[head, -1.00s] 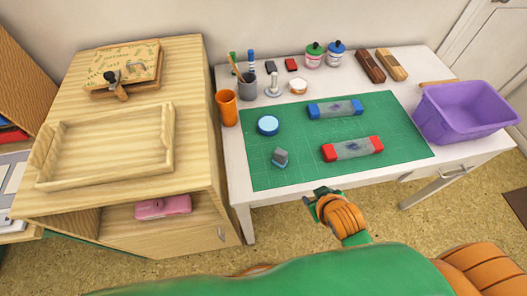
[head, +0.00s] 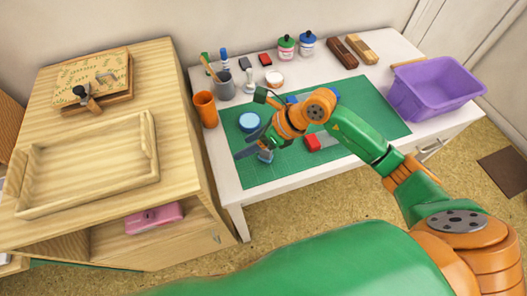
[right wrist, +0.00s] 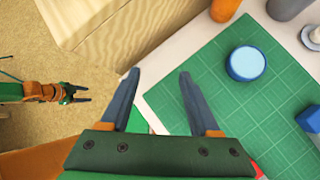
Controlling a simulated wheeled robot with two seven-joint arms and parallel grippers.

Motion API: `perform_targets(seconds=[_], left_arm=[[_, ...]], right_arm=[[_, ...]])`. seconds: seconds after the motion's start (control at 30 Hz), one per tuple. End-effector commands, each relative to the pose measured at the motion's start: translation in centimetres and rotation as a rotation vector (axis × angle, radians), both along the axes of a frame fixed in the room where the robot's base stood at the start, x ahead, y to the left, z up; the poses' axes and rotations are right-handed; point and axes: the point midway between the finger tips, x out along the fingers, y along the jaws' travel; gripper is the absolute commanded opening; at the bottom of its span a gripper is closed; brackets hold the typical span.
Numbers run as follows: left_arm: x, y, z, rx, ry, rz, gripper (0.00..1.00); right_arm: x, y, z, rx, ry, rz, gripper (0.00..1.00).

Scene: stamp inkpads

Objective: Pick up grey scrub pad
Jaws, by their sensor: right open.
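A small grey pad with a light blue base (head: 265,157) is on the left front of the green cutting mat (head: 260,178), mostly hidden by my right gripper in the head view. My right gripper (head: 250,154) is over the mat's left front part, its dark fingers apart. The right wrist view shows the open fingers (right wrist: 157,74) with nothing gripped.
A round blue tin (head: 249,122) is close behind my right gripper. A red-ended block (head: 313,143) and a blue-ended block are partly covered by my arm. An orange cup (head: 205,108), a purple bin (head: 437,97) and a wooden cabinet with a tray (head: 90,165) stand around.

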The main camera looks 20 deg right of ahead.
Motion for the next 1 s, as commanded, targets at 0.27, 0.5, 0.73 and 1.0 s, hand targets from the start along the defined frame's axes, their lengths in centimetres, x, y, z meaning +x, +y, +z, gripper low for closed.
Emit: perform_targets(seconds=[0.27, 0.5, 0.73, 1.0], left_arm=[[0.0, 0.1, 0.6, 0.001, 0.000, 0.000, 0.57], [0.0, 0.1, 1.4, 0.001, 0.000, 0.001, 0.57], [0.0, 0.1, 1.4, 0.002, 0.000, 0.001, 0.57], [0.0, 0.1, 1.4, 0.001, 0.000, 0.001, 0.57]], right_arm=[[1.2, -7.2, -3.2, -0.368, 0.031, -0.024, 0.62], [2.3, -5.5, -7.5, -0.363, 0.031, -0.022, 0.62], [2.6, -5.3, -8.5, -0.363, 0.027, -0.022, 0.62], [2.6, -5.3, -8.4, -0.362, 0.027, -0.021, 0.09]])
